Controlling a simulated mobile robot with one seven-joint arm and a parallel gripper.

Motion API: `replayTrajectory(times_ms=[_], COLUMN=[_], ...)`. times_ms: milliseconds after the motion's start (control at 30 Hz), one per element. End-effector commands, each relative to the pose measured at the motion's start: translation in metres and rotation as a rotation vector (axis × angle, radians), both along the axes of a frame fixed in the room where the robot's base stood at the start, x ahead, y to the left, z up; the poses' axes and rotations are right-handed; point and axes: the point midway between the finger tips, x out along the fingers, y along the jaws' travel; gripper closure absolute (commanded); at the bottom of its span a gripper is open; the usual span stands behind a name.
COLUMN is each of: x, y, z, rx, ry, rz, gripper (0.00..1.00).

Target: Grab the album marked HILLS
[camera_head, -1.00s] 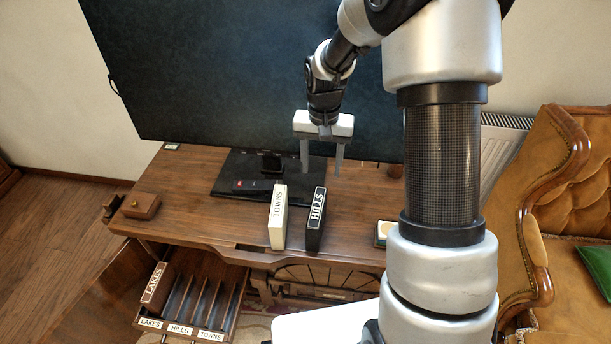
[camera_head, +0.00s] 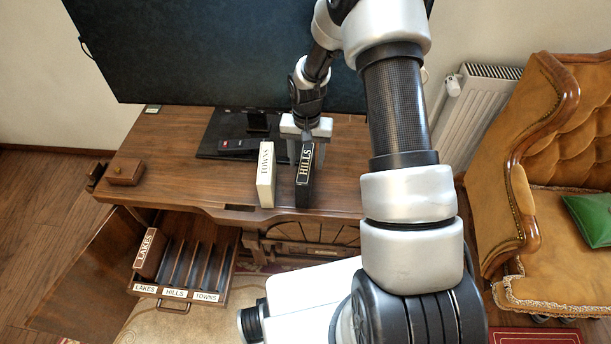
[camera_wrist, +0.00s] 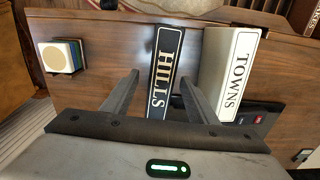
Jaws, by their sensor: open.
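The black album marked HILLS (camera_head: 304,182) stands upright on the wooden desk, and it also shows in the wrist view (camera_wrist: 166,75). The cream album marked TOWNS (camera_head: 265,178) stands just left of it in the head view, and right of it in the wrist view (camera_wrist: 231,75). My gripper (camera_head: 305,155) is open, at the back of the HILLS album. In the wrist view its fingers (camera_wrist: 160,85) lie on either side of the HILLS album, the right finger near the gap beside TOWNS. Whether the fingers touch either album cannot be told.
A pulled-out drawer rack (camera_head: 178,293) with slots labelled LAKES, HILLS and TOWNS holds a brown LAKES album (camera_head: 149,252). A small wooden box (camera_head: 126,172) is at left.

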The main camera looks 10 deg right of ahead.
Motion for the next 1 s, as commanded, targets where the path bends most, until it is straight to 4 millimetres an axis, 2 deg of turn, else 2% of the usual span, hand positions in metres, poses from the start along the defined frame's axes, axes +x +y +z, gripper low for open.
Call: replayTrajectory(times_ms=[100,300,567,667,900,1000], x=[-0.001,-0.001,0.0,0.0,0.0,0.0], y=[0.002,0.003,0.003,0.003,0.003,0.003], z=[-0.021,-0.044,-0.047,-0.047,-0.047,-0.046], rx=[0.001,0.0,0.0,0.0,0.0,0.0], ry=[0.004,0.002,0.001,0.001,0.001,-0.001], rz=[0.001,0.001,0.0,0.001,0.001,0.001], gripper=[0.47,0.47,0.47,0.6,1.0,1.0])
